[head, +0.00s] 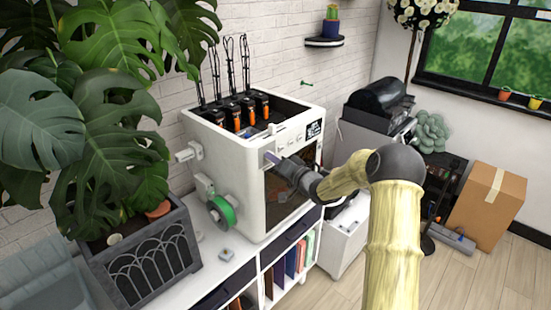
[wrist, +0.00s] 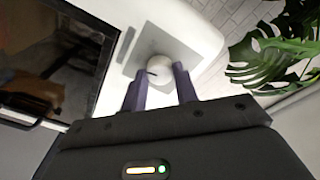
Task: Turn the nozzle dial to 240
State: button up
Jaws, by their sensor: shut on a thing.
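The nozzle dial (wrist: 160,68) is a round white knob on a grey square plate (wrist: 150,48) of the white 3D printer (head: 228,150). A short dark mark shows on its left side in the wrist view; no numbers are legible. My gripper (wrist: 160,82) has one purple-grey finger on each side of the dial and is shut on it. In the head view my gripper (head: 271,158) is at the printer's upper front, near its left edge. There its fingers hide the dial. A small dark display (head: 314,130) on the printer is too small to read.
A green filament spool (head: 222,211) hangs on the printer's left side. A large potted plant (head: 140,245) stands left of it and also shows in the wrist view (wrist: 275,55). A dark printer window (wrist: 50,55) is beside the dial. A cardboard box (head: 488,208) stands at right.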

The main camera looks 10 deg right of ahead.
dwell(0.3)
jog(key=o, duration=1)
jog(key=shift+c, duration=0.2)
jog(key=b+v, duration=0.5)
jog(key=v, duration=1.2)
jog(key=shift+d, duration=0.2)
